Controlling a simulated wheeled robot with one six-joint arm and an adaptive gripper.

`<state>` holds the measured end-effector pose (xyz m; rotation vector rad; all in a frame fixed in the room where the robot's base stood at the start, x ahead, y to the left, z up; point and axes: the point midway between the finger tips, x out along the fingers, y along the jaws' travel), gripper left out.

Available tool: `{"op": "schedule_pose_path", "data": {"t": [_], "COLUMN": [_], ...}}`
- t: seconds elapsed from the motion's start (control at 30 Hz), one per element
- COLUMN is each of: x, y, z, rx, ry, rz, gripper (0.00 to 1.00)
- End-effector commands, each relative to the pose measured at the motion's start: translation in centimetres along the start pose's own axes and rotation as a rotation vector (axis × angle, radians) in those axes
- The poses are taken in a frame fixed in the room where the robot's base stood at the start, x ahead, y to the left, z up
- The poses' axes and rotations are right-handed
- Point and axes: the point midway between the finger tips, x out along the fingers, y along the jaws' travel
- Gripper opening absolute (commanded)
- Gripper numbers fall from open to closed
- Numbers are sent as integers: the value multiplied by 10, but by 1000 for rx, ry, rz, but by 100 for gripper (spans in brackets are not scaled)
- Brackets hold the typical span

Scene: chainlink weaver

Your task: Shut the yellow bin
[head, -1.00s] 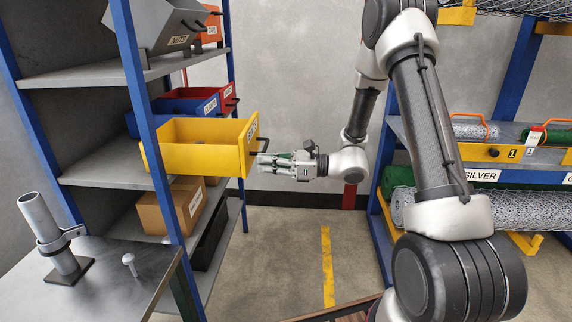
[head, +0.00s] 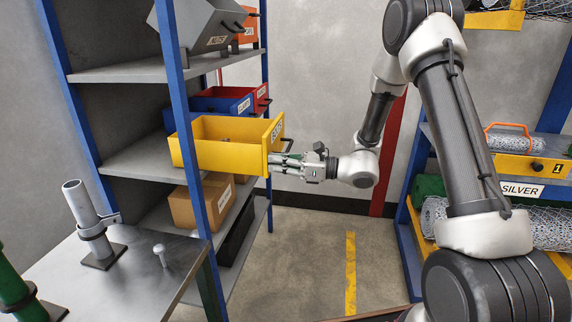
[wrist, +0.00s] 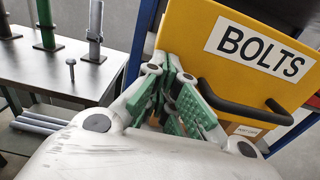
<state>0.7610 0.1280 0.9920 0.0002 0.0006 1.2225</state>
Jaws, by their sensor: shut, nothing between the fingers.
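The yellow bin (head: 222,154) sticks out from a middle shelf of the blue-post rack, drawn well out so its inside shows from above. In the wrist view its front (wrist: 201,39) carries a "BOLTS" label and a dark bar handle (wrist: 245,105). My gripper (head: 273,159) is shut and empty, its green-padded fingertips at the bin's front face beside the handle. In the wrist view the gripper (wrist: 180,82) covers the lower left part of the front. I cannot tell whether the tips touch it.
Blue and red bins (head: 226,99) stand behind the yellow bin. A cardboard box (head: 185,207) sits on the shelf below. A metal table (head: 135,262) with upright pipes is at the lower left. The floor (head: 310,255) in the middle is clear.

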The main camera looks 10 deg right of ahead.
Motion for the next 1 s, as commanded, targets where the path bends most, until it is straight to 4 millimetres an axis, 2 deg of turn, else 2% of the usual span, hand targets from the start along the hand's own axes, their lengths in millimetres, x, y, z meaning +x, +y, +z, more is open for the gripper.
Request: {"op": "schedule_pose_path", "data": {"t": [0.4,0.6,0.8,1.0], "x": [106,151,181,196], "y": [2,1,0,0], "z": [0,0,0,0], "rx": [-2,0,-1,0], "ry": [-1,-1,-1,0], "rz": [4,3,1,1], "gripper": [0,0,0,0]}}
